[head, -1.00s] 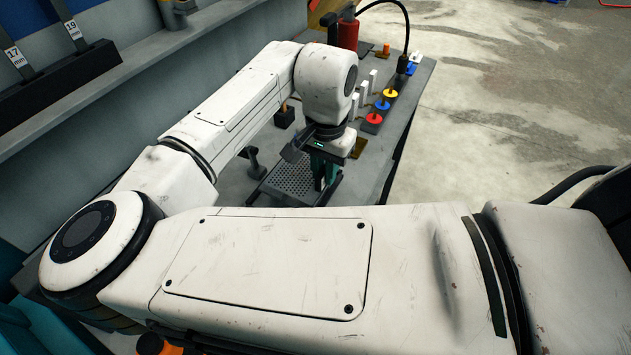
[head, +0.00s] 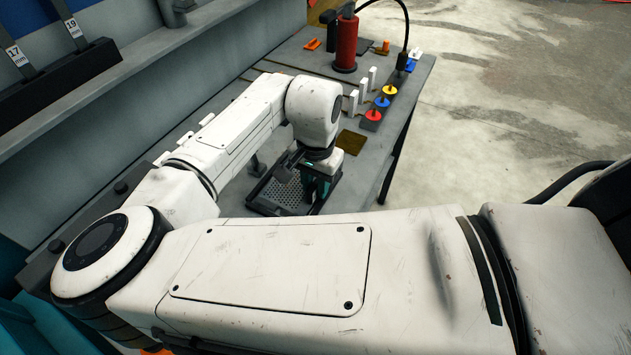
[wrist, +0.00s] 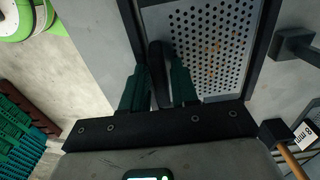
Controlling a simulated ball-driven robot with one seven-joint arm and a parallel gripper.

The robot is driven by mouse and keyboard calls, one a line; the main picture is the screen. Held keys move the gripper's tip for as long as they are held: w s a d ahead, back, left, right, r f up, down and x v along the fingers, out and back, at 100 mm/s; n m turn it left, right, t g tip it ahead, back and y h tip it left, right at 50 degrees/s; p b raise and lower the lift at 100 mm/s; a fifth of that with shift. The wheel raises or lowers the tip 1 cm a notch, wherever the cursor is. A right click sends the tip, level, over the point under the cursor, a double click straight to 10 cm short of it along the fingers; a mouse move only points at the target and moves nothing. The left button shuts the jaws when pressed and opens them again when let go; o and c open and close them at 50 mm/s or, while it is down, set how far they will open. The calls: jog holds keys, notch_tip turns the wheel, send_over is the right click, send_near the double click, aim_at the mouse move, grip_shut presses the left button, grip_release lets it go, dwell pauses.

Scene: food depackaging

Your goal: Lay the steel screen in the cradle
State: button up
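The steel screen (wrist: 215,45) is a grey perforated plate with some brownish specks. It lies flat inside the dark frame of the cradle (wrist: 131,20) in the wrist view. In the head view the screen (head: 283,193) sits at the front of the bench, partly hidden by my arm. A dark upright handle (wrist: 161,75) stands along the screen's left side. My gripper (wrist: 160,68) has its green fingers on both sides of this handle, close against it. In the head view my gripper (head: 319,183) is low over the screen's right side.
A brass-coloured plate (head: 352,142) lies behind my gripper. Farther back stand white upright pieces (head: 362,92), coloured discs (head: 382,103) and a red cylinder (head: 346,45). A dark block (wrist: 294,44) stands right of the cradle in the wrist view. The bench's right edge is close.

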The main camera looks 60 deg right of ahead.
jog(key=shift+o, duration=1.3)
jog(key=shift+r, duration=0.1)
notch_tip(320, 180, up, 12)
jog(key=b, duration=0.1)
jog(key=shift+s, duration=0.1)
